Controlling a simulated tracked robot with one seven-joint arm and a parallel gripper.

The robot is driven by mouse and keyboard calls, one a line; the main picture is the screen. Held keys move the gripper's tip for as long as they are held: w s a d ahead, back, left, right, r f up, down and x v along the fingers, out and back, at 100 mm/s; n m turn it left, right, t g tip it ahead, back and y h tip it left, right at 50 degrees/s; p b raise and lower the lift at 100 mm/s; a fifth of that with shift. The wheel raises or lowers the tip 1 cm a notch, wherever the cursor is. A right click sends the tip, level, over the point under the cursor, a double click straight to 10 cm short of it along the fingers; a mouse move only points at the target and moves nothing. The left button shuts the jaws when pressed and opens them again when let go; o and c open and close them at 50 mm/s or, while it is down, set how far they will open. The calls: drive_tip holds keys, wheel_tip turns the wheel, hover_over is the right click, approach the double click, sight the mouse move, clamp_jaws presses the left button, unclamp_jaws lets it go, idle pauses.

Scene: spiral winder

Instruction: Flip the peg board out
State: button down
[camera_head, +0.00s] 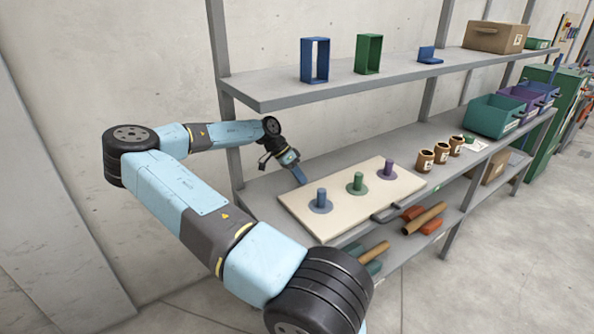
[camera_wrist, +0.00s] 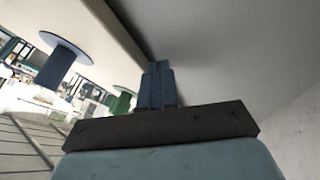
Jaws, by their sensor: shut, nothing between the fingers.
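The peg board (camera_head: 335,210) is a cream slab lying flat on the middle shelf. It bears a blue peg (camera_head: 321,199), a green peg (camera_head: 358,184) and a purple peg (camera_head: 389,170), each on a round base. My gripper (camera_head: 301,178) is low at the board's back left edge, its fingers together and pointing down. In the wrist view my gripper (camera_wrist: 158,70) shows shut and empty, beside the long edge of the board (camera_wrist: 118,28). The blue peg (camera_wrist: 55,68) and green peg (camera_wrist: 120,103) also show there. Whether the fingertips touch the board cannot be told.
Three brown cups (camera_head: 441,154) stand right of the board. A teal bin (camera_head: 495,117) and a purple bin (camera_head: 520,104) stand farther right. The upper shelf (camera_head: 300,88) overhangs the back, with blue and green frames on it. Cardboard tubes (camera_head: 425,218) lie on the lower shelf.

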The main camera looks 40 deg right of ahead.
drive_tip(key=shift+s, duration=0.5)
